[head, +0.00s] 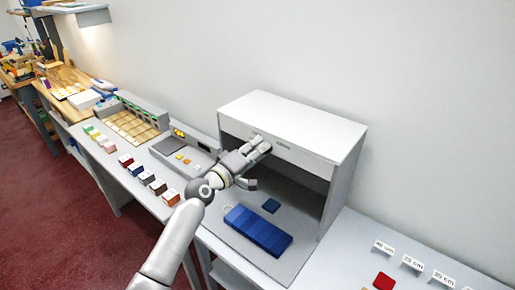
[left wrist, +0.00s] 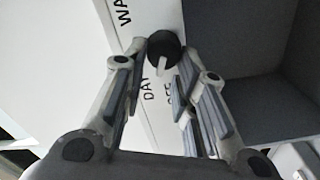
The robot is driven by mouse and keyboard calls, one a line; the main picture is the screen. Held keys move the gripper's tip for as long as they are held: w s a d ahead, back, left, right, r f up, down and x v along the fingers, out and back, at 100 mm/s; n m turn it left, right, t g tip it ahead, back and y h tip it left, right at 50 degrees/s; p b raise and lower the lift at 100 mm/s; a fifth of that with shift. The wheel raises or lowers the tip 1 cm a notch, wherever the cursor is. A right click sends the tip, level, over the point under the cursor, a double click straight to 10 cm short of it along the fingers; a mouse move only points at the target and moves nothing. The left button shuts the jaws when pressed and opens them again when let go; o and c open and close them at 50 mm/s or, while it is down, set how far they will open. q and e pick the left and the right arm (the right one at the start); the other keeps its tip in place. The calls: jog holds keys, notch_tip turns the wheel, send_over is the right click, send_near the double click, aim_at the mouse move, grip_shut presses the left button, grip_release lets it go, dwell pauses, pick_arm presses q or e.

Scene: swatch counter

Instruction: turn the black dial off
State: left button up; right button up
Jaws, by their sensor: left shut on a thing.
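The black dial (left wrist: 163,48) is on the white front panel of the light booth (head: 290,118). Its white pointer points down in the left wrist view, toward the printed DAY and OFF; I cannot tell which it marks. A word starting WA is printed on the other side. My left gripper (head: 258,157) is at the booth's upper front edge in the head view, hiding the dial there. In the left wrist view its fingers (left wrist: 160,80) are on both sides of the dial, shut on it. My right gripper is out of view.
A blue graded swatch card (head: 257,231) and a small dark blue swatch (head: 271,206) lie on the booth floor. Left of the booth stand a grey device (head: 186,150) and several coloured swatch blocks (head: 147,178). A red swatch (head: 384,281) and labelled stands are at right.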

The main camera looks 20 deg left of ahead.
pick_arm(q)
jog(key=shift+a+f+n+p, duration=0.1)
jog(key=shift+f+n+p, duration=0.1)
jog(key=shift+n, duration=0.95)
jog(key=shift+f+n+p, duration=0.15)
jog(key=shift+n, duration=1)
jog(key=o, duration=0.9)
jog(key=shift+o, duration=0.2)
jog(key=v, duration=1.2)
